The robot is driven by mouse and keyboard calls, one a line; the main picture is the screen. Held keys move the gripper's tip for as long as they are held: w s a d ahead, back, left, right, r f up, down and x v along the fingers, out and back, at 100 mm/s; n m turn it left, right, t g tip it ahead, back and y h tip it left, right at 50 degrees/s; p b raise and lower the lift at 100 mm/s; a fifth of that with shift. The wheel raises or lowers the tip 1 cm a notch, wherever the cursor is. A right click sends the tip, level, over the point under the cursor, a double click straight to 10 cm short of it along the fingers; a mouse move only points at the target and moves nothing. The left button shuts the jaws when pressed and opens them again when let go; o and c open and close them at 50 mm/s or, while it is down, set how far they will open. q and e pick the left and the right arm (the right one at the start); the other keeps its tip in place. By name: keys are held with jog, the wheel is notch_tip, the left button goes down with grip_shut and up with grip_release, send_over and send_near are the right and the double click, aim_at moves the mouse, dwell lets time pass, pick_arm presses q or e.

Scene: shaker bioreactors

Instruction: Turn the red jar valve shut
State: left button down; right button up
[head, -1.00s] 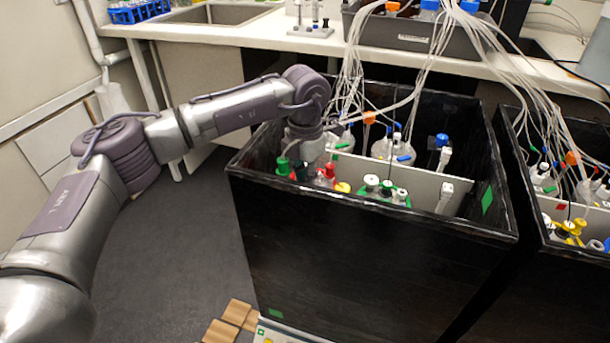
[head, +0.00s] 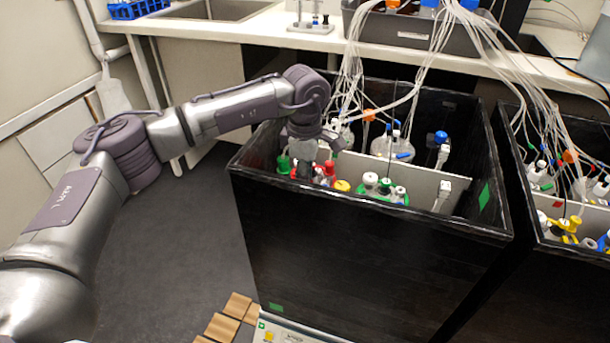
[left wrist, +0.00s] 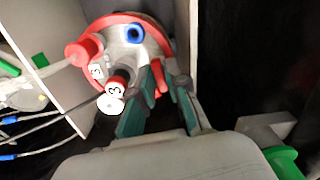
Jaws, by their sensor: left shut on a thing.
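The red-ringed jar (left wrist: 152,30) shows at the top of the left wrist view, with a blue-ringed port, a red side fitting and white tags marked 3. In the head view its red caps (head: 328,168) stand in the near-left corner of the black box. My right gripper is not in view.
The black box (head: 370,250) has high walls close around the left gripper. A jar with green fittings (head: 385,188) stands to the right, and a green cap (head: 283,164) to the left. Tubes (head: 415,90) hang from above. A second box (head: 560,275) stands at right.

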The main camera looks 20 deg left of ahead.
pick_arm(q)
jog(key=shift+r+m, duration=0.1)
jog(key=shift+m, duration=0.9)
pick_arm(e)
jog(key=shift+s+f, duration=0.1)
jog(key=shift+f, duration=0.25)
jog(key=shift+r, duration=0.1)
pick_arm(q)
jog(key=c, duration=1.1)
grip_release()
jog(key=shift+c, duration=0.2)
